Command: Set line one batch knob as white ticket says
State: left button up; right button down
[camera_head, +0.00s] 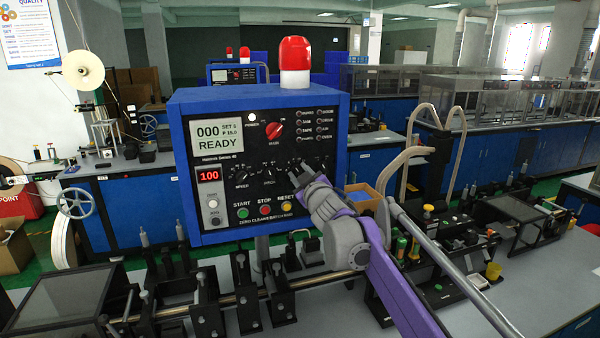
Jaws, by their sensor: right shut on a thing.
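The blue control box (180,150) stands in the middle with a dark front panel. Its grey screen (217,136) reads 000, SET 5, P 15.0 and READY. A red display (209,176) shows 100. Two black knobs, the speed knob (242,174) and the pitch knob (269,171), sit in a row below. My right gripper (300,175) reaches in from the lower right and is shut on a knob at the right end of this row. The gripper hides most of that knob, and its setting cannot be read. I cannot make out a white ticket. My left gripper is not in view.
A red rotary switch (273,131) sits above the knobs. Green start (242,212), red stop (265,210) and yellow reset (286,207) buttons lie close below the gripper. A red lamp (295,62) tops the box. Black rail fixtures (205,310) stand in front.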

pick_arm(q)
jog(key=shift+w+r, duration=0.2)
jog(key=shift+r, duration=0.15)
pick_arm(e)
jog(key=shift+r+n, duration=0.1)
jog(key=shift+n, duration=1)
jog(key=c, duration=0.9)
grip_release()
jog(key=shift+s+d+f, duration=0.15)
jog(key=shift+s+f, duration=0.05)
jog(key=shift+s, duration=0.3)
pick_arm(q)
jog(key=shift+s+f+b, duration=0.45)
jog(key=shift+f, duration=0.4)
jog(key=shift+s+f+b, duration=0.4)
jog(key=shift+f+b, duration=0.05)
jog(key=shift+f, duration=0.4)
pick_arm(e)
jog(key=shift+v, duration=4.9)
jog(key=shift+r, duration=0.15)
